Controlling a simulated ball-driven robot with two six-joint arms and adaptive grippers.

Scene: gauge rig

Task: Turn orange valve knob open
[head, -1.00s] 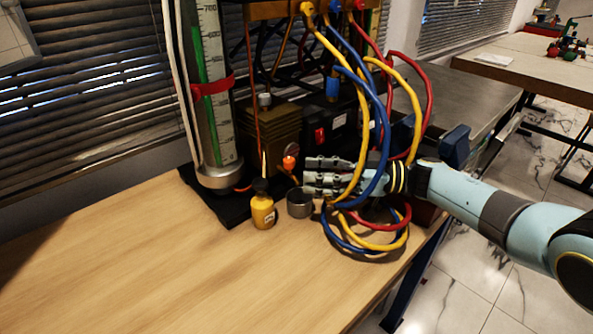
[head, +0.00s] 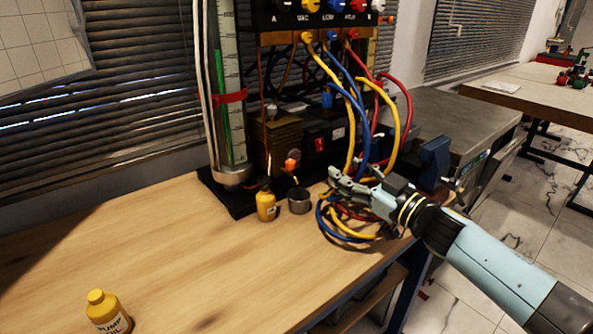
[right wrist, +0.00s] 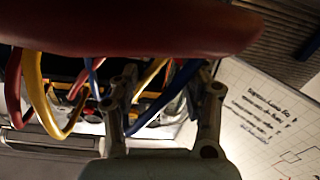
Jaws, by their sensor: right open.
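The orange valve knob (head: 292,164) sits low on the front of the gauge rig, beside the brass-coloured pump block (head: 279,146). My right gripper (head: 333,182) is open and empty, to the right of the knob and a little lower in the picture, apart from it. It is over the coiled hoses. In the right wrist view its two fingers (right wrist: 165,90) stand apart with hoses beyond them. The knob cannot be made out in that view. My left gripper is not in view.
Yellow, blue and red hoses (head: 396,110) hang from the rig and coil on the table near my right gripper. A small yellow bottle (head: 266,206) and a grey cup (head: 299,203) stand in front. A pump oil bottle (head: 106,312) stands front left. The middle table is clear.

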